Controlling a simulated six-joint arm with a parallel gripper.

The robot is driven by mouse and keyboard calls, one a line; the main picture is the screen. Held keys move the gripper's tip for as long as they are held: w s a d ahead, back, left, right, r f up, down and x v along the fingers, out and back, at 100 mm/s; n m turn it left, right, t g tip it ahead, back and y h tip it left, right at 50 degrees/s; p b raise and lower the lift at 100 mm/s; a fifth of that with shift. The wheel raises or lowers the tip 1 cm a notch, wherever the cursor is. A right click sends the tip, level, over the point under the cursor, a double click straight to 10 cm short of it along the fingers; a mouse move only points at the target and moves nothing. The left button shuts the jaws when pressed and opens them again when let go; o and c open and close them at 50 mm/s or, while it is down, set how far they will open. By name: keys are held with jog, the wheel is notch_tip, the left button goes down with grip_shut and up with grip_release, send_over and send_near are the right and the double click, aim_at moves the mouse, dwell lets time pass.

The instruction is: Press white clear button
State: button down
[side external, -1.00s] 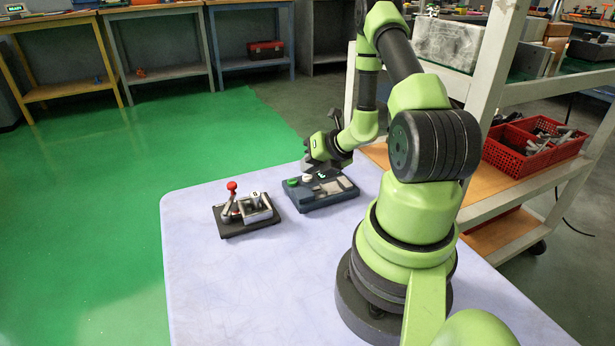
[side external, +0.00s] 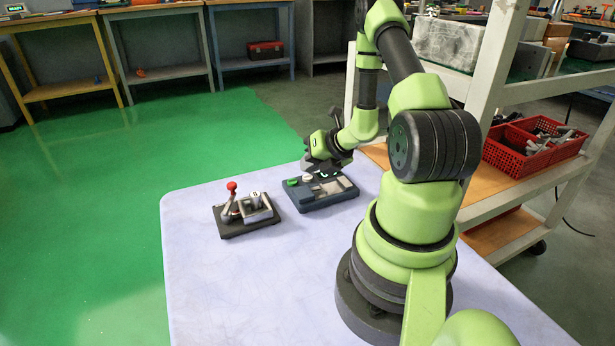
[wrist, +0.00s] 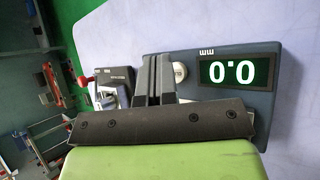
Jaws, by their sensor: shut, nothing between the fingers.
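The dark blue-grey device (side external: 325,200) lies on the pale table. Its white button (side external: 307,178) and a green button (side external: 292,182) show near its left end. In the wrist view the white button (wrist: 181,71) is just right of the fingertips, partly covered by them. The display (wrist: 240,70) beside it is lit green and reads 0.0, upside down, with "mm" next to it. My gripper (wrist: 159,60) is shut and empty, its fingers pointing at the device close to the white button. Whether they touch it I cannot tell. The green button is hidden in the wrist view.
A second dark base with a red-knobbed lever (side external: 232,187) stands on the table left of the device. The front of the table (side external: 250,290) is clear. A cart with a red basket (side external: 530,150) stands at the right.

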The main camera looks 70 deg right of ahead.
aim_at(309, 176)
jog(key=shift+r, duration=0.4)
jog(key=shift+r, duration=2.5)
jog(key=w+a+r+n+y, duration=0.2)
jog(key=a+r+n+y, duration=0.1)
jog(key=a+r+n, duration=0.55)
jog(key=w+a+r+n+y, duration=0.25)
jog(key=a+r+n, duration=0.35)
jog(key=a+n, duration=0.5)
jog(key=s+a+r+n, duration=0.2)
jog(key=s+n, duration=0.2)
jog(key=n, duration=0.3)
jog(key=s+a+r+n+g+h, duration=0.1)
jog(key=s+n, duration=0.3)
jog(key=n, duration=0.4)
jog(key=s+a+r+n+h, duration=0.1)
jog(key=s+a+r+n, duration=0.2)
jog(key=n, duration=0.5)
jog(key=shift+s+a+r+g, duration=0.25)
jog(key=shift+s+r+g, duration=0.15)
jog(key=shift+s, duration=0.3)
